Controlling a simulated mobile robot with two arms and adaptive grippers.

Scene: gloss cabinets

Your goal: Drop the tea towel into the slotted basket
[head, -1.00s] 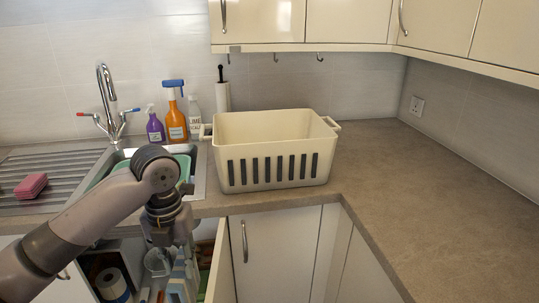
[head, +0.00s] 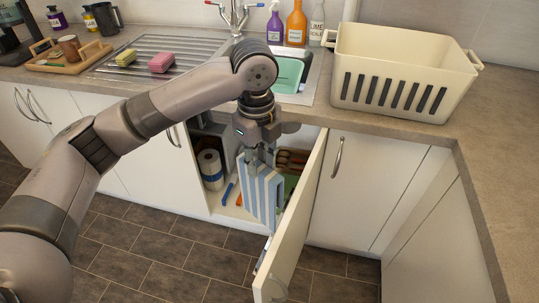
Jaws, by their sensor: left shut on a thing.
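The tea towel (head: 262,195) is blue and white striped and hangs below my left gripper (head: 258,158). The gripper is shut on its top edge, pointing down, in front of the open cupboard under the sink. The slotted basket (head: 400,70) is cream with a row of dark slots and two side handles. It stands upright on the counter, right of the sink and above and to the right of my left gripper. Its floor is hidden by its front wall. My right gripper is not in view.
The open cupboard door (head: 292,232) stands out just right of the towel. A paper roll (head: 211,169) is inside the cupboard. The sink holds a green tub (head: 288,75). Bottles (head: 296,24) stand behind it. The counter right of the basket is clear.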

